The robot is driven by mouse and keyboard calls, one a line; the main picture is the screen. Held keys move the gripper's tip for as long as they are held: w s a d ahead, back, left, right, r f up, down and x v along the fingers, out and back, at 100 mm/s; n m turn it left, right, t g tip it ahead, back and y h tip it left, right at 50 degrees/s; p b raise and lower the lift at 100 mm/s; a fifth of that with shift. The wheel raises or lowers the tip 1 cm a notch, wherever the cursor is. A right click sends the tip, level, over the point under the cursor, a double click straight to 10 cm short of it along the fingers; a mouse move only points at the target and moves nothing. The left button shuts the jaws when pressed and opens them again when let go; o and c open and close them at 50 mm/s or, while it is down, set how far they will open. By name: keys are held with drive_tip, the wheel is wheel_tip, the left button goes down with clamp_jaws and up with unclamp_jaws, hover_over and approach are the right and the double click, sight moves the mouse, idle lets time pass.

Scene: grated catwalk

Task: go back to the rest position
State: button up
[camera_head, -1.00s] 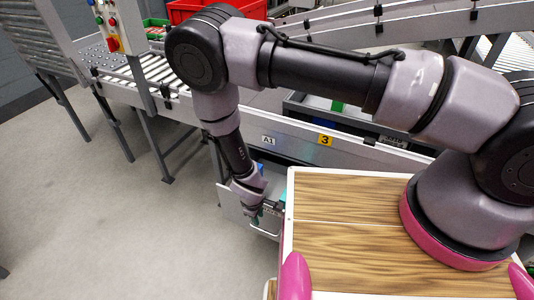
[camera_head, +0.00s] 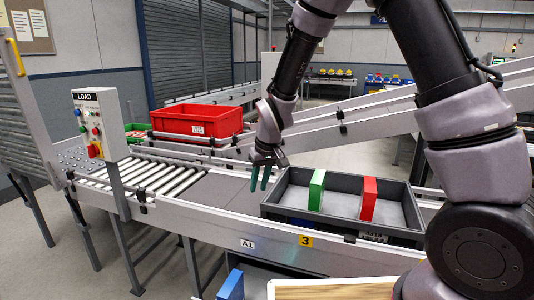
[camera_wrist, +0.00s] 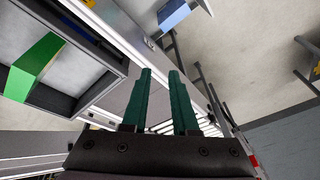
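My gripper (camera_head: 260,178) hangs above the conveyor just left of the grey tray, its green fingers pointing down. In the wrist view my gripper (camera_wrist: 160,75) shows two green fingers apart with nothing between them, so it is open and empty. My arm reaches in from the right in the head view.
A red crate (camera_head: 190,120) stands behind the rollers (camera_head: 155,178). A control box (camera_head: 100,125) stands left. A blue item (camera_head: 231,285) sits below the conveyor.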

drive_tip(key=s+d+r+m+t, duration=0.1)
drive_tip(key=d+r+m, duration=0.1)
drive_tip(key=d+r, duration=0.65)
drive_tip(key=s+d+r+m+t, duration=0.1)
drive_tip(key=s+d+r+m, duration=0.1)
drive_tip(key=d+r, duration=0.65)
drive_tip(key=s+d+r+m+t, duration=0.2)
drive_tip(key=s+d+r+m, duration=0.3)
drive_tip(key=s+d+r, duration=0.5)
drive_tip(key=s+r, duration=0.1)
drive_tip(key=s, duration=0.2)
drive_tip(key=shift+s+r+t, duration=0.15)
drive_tip(key=shift+s+t, duration=0.15)
drive_tip(key=shift+t, duration=0.1)
